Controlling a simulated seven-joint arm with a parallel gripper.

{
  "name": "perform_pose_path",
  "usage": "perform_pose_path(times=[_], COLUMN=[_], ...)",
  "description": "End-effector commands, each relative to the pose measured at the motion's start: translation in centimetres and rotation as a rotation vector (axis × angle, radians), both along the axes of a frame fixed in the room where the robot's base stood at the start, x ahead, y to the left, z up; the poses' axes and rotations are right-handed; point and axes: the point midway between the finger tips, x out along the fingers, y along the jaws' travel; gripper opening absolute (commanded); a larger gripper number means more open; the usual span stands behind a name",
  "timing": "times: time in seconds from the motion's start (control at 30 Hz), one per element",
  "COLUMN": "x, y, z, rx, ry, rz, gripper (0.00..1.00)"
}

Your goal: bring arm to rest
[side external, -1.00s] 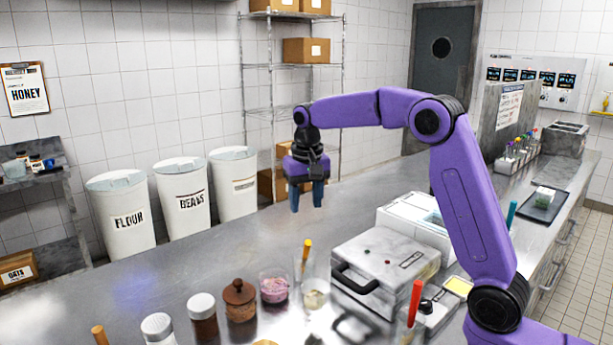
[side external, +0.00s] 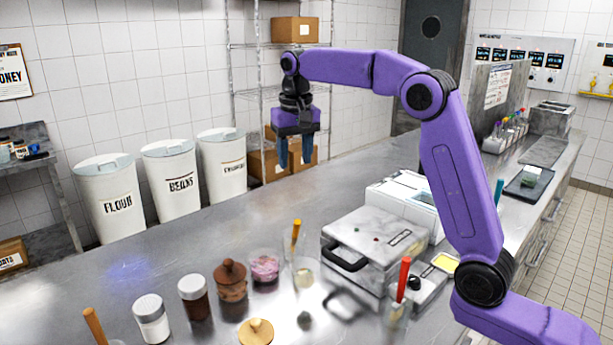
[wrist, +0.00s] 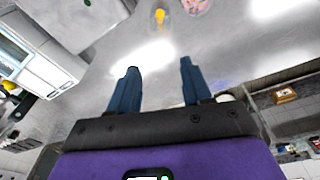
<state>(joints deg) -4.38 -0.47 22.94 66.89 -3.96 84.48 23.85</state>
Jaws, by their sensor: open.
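My gripper (side external: 295,152) hangs fingers-down above the far part of the steel counter (side external: 190,245), beyond the jars and the grey-lidded machine. Its two blue fingers are apart with nothing between them. In the wrist view my gripper (wrist: 158,82) also shows open and empty, with bare counter beyond the fingertips. My purple arm reaches in from the right with the elbow raised.
The marble-grey machine (side external: 375,250) with a black handle stands right of centre, a white box (side external: 405,205) behind it. Several jars, including a brown lidded jar (side external: 230,283), stand at the front. White bins (side external: 170,180) stand past the counter. The counter's left middle is clear.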

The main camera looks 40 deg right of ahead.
Motion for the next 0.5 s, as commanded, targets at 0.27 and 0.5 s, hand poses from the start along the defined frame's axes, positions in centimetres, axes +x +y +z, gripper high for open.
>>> perform_pose_path(times=[0.27, 0.5], x=[-0.8, -4.6], y=[1.0, 4.6], z=[-0.2, -1.5], rx=[0.0, 0.004], ry=[0.004, 0.019], rz=[0.05, 0.259], gripper=[0.49, 0.49])
